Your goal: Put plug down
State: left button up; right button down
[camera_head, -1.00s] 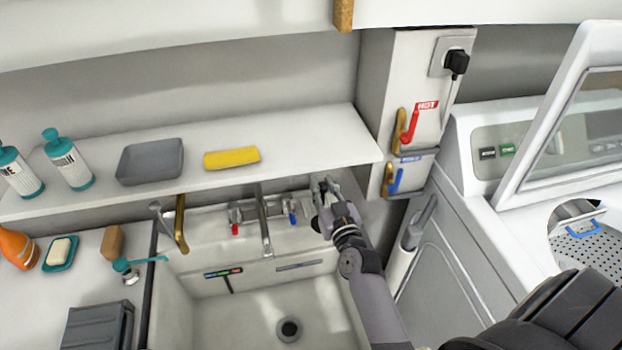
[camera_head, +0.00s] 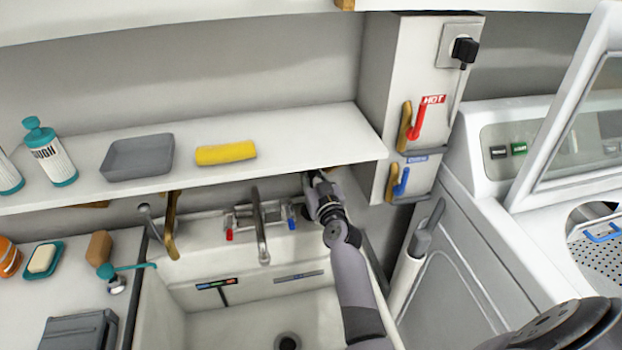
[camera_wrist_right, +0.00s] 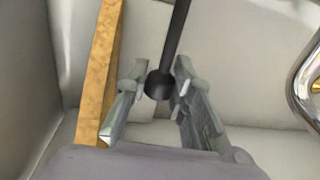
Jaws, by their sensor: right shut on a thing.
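My right gripper (camera_head: 317,187) is behind the sink, right of the tap, at the front edge of the shelf. In the right wrist view its fingers (camera_wrist_right: 160,82) are closed around a black knob (camera_wrist_right: 158,87) on the end of a thin dark rod (camera_wrist_right: 178,35). I cannot tell how this rod joins the plug. The sink (camera_head: 240,315) has a dark round drain (camera_head: 288,341), cut by the bottom edge of the head view; a plug cannot be made out there. My left gripper is not in view.
A wooden strip (camera_wrist_right: 100,75) runs close beside the fingers. The chrome tap (camera_head: 261,225) stands to the left of the gripper. The white shelf (camera_head: 285,160) overhangs it, holding a grey tray (camera_head: 138,158) and yellow sponge (camera_head: 225,153). A washer (camera_head: 470,235) stands right.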

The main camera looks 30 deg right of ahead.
jog(key=shift+r, duration=0.1)
jog(key=c, duration=1.4)
grip_release()
jog(key=shift+s, duration=0.15)
jog(key=s+a+p, duration=0.2)
jog(key=s+p, duration=0.1)
jog(key=s, duration=0.8)
jog(key=shift+s, duration=0.3)
